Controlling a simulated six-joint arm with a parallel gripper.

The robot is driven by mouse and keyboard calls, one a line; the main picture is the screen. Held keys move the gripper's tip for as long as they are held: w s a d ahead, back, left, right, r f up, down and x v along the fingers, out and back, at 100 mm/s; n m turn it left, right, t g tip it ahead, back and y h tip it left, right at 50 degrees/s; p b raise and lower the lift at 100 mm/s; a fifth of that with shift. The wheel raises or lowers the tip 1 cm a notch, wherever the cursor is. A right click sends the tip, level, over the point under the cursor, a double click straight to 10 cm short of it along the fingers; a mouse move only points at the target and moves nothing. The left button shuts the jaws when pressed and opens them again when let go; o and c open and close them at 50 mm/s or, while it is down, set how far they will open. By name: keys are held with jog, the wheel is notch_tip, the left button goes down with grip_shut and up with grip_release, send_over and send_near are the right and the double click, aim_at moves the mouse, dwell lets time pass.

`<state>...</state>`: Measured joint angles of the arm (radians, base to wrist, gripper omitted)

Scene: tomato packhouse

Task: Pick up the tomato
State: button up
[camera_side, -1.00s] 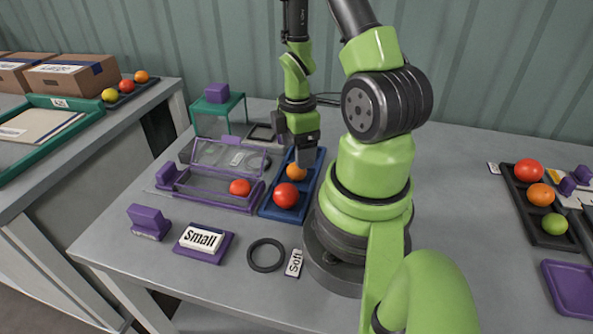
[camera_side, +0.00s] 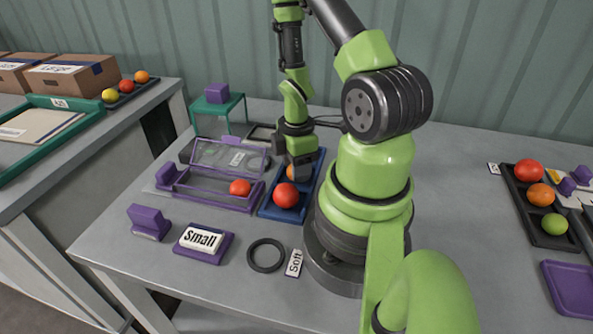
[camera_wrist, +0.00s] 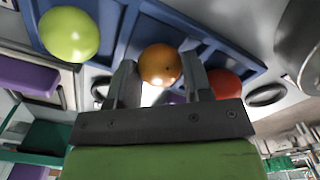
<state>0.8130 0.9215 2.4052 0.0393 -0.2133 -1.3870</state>
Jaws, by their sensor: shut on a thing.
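An orange tomato (camera_wrist: 158,64) sits between the two fingers of my gripper (camera_wrist: 160,82) in the wrist view. In the side view my gripper (camera_side: 301,168) is low over the blue tray (camera_side: 267,210) and hides most of the orange tomato (camera_side: 290,172). My gripper is shut on it, and it appears to be still down in its compartment. A red tomato (camera_side: 286,195) lies in the front compartment and also shows beside the right finger (camera_wrist: 226,84). A yellow-green tomato (camera_wrist: 68,33) lies on the other side in the wrist view; my gripper hides it in the side view.
A purple-framed clear box (camera_side: 215,203) with a red tomato (camera_side: 240,187) stands left of the tray. A green stand (camera_side: 240,103) is behind it. A black ring (camera_side: 266,255) and a "Soft" card (camera_side: 294,263) lie in front. A dark tray (camera_side: 518,205) of tomatoes is far right.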

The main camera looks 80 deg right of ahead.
jog(key=shift+r, duration=0.1)
notch_tip(320, 180, up, 9)
jog(key=shift+w+r, duration=0.1)
jog(key=w+a+n, duration=0.1)
jog(key=w, duration=0.1)
jog(key=w+n, duration=0.1)
jog(key=w, duration=0.2)
jog(key=w+a+n, duration=0.1)
jog(key=w, duration=0.1)
jog(key=shift+w+a+n, duration=0.3)
jog(key=w+a+n, duration=0.4)
jog(key=w+a, duration=0.2)
jog(key=w, duration=0.1)
jog(key=shift+s+f, duration=0.15)
jog(key=shift+f, duration=3.25)
